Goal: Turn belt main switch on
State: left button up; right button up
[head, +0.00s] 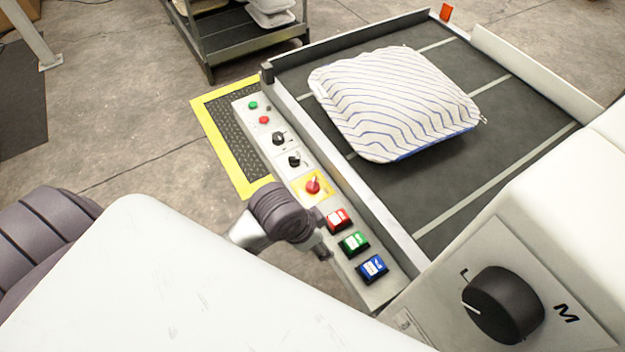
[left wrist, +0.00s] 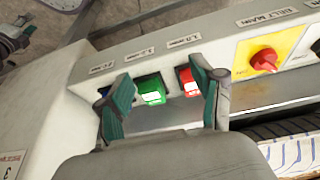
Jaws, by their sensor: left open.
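The belt main switch is a red rotary knob (head: 313,186) on a yellow plate, on the long grey control panel (head: 378,292) beside the conveyor. In the left wrist view the red knob (left wrist: 264,60) is at the right, near a label reading BELT MAIN. My left gripper (head: 322,238) is over the panel near the red, green and blue push buttons, on the near side of the knob and apart from it. In the left wrist view its fingers (left wrist: 163,80) are spread and empty, in front of the green and red buttons. My right gripper is not seen.
The red (head: 339,219), green (head: 354,243) and blue (head: 372,268) buttons sit close to my left gripper. Smaller black knobs (head: 279,138) lie farther along the panel. A striped pillow (head: 396,103) rests on the dark belt (head: 505,130). A white machine with a large black dial (head: 503,305) stands at right.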

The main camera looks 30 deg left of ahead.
pick_arm(q)
jog(key=w+m, duration=0.1)
jog(key=w+d+r+m, duration=0.1)
jog(key=w, duration=0.1)
jog(key=w+m, duration=0.1)
jog(key=shift+w+d+r+m+g, duration=0.3)
jog(key=shift+w+r+m+g, duration=0.05)
jog(key=shift+r+m+g, duration=0.05)
jog(key=w, duration=0.1)
jog(key=w+r+m, duration=0.1)
jog(key=w+a+m, duration=0.1)
jog(key=shift+w+a+r+g, duration=0.1)
jog(key=shift+r+g, duration=0.15)
jog(key=shift+g, duration=0.05)
jog(key=w+a+r+m+y, duration=0.1)
jog(key=w+a+r+m, duration=0.1)
jog(key=w+a, duration=0.15)
jog(key=m+g+y, duration=0.1)
jog(key=g, duration=0.1)
send_near(313, 183)
notch_tip(313, 183, down, 9)
jog(key=shift+s+f, duration=0.1)
jog(key=shift+f, duration=0.15)
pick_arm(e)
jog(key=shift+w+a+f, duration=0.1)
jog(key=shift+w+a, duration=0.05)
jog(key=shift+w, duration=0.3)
